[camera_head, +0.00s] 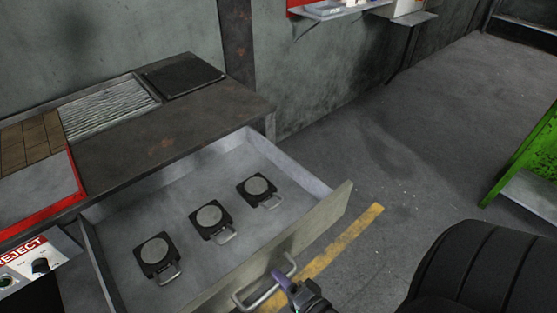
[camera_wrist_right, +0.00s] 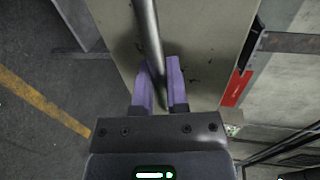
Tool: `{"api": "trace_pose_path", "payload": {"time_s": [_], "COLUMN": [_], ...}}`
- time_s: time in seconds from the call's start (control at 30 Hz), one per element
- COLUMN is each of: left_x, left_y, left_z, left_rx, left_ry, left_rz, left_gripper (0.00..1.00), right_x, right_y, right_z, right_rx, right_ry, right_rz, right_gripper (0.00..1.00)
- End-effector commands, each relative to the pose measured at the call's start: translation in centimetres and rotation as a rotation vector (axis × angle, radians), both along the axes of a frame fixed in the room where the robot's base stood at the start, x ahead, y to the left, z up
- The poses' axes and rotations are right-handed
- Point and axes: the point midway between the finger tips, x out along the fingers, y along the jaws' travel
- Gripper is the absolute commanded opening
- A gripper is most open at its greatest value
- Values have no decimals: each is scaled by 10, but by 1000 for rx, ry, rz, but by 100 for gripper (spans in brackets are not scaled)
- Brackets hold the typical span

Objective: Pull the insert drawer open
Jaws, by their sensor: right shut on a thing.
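The insert drawer (camera_head: 205,260) is out from under the dark bench in the head view, and its inside is in plain sight. Three dark inserts with round grey discs and small handles lie in it, one of them a near insert (camera_head: 157,256). The bar handle (camera_head: 258,296) is on the drawer front. My right gripper (camera_head: 285,283) is at the handle's right part. In the right wrist view the purple fingers of my right gripper (camera_wrist_right: 160,88) are shut on the handle bar (camera_wrist_right: 148,40), one on each side. My left gripper is out of view.
The bench top (camera_head: 160,125) lies above the drawer, with a black mat (camera_head: 180,76) and a red-edged panel. A box marked REJECT (camera_head: 25,265) with knobs stands at the left. A green frame (camera_head: 525,155) stands at the far right. The floor between is clear, with a yellow line (camera_head: 345,240).

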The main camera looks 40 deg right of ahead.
Motion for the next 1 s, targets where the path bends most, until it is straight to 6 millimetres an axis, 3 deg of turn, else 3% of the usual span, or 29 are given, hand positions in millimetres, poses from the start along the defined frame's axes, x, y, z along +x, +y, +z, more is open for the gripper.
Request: {"api": "trace_pose_path", "payload": {"time_s": [0.17, 0.2, 0.33, 0.37, 0.57, 0.67, 1.0], "left_x": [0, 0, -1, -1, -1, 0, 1], "left_y": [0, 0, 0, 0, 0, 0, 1], "left_z": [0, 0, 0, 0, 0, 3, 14], "left_rx": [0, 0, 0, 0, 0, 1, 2], "left_ry": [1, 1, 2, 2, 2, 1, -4], "left_rz": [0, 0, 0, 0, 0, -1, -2], "left_gripper": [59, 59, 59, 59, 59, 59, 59], "right_x": [0, 0, 0, 0, 0, -10, -86], "right_y": [0, 0, 0, 0, 0, 0, -3], "right_z": [-1, -1, -1, -1, 0, 2, 18], "right_rx": [0, 0, 0, 0, 0, 0, 0], "right_ry": [3, 3, 2, 2, 2, 3, 4], "right_rz": [1, 1, 1, 1, 0, 1, 2], "right_gripper": [0, 19, 47, 50, 50, 50, 50]}}
